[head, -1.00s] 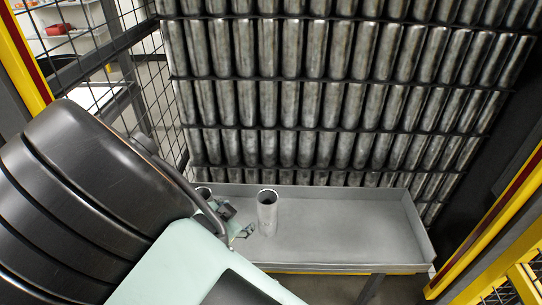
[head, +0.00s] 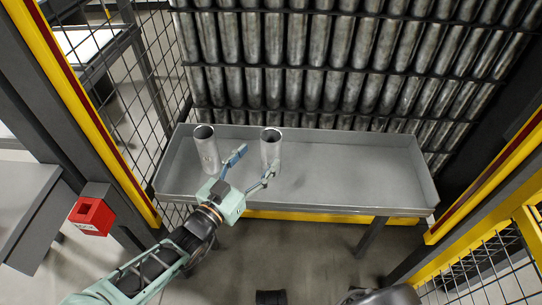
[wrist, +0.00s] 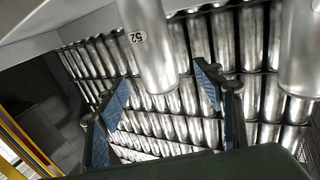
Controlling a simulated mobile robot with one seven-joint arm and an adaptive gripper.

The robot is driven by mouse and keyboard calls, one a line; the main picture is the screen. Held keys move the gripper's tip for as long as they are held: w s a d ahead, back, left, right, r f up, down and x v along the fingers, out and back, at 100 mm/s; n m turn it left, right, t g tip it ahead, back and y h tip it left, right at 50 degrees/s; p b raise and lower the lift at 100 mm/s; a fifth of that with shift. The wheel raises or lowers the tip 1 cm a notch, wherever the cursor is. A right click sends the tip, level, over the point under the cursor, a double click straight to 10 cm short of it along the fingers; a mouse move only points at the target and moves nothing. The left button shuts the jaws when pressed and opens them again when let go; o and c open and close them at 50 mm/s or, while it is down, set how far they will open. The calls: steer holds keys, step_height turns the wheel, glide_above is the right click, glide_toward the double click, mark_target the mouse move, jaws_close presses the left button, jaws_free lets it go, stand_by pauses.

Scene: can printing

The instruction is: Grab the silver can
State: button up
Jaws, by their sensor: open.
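Two silver cans stand upright in a grey metal tray (head: 345,185): a left can (head: 206,152) and a right can (head: 271,146). My gripper (head: 256,163) is open and empty, its fingers pointing toward the right can. One fingertip lies between the two cans and the other is close to the right can's lower front. In the wrist view, a can marked 52 (wrist: 149,50) shows between my open fingers (wrist: 163,92), and another can (wrist: 301,50) shows beyond the right finger. I cannot tell whether a finger touches a can.
Behind the tray, a rack (head: 310,85) holds rows of many silver cans. Yellow posts (head: 85,110) and wire mesh stand at both sides. A red box (head: 92,216) is at the left. The tray's right half is clear.

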mark_target(271, 142)
steer(key=shift+r+b+x, duration=0.2)
steer(key=shift+b+x, duration=0.1)
steer(key=shift+x, duration=1.45)
steer(key=shift+r+b+x, duration=0.15)
steer(key=shift+b+x, duration=0.1)
steer(key=shift+x, duration=1.5)
steer(key=shift+s+d, duration=0.1)
steer(key=shift+d, duration=0.1)
steer(key=shift+c, duration=0.6)
steer(key=c, duration=0.8)
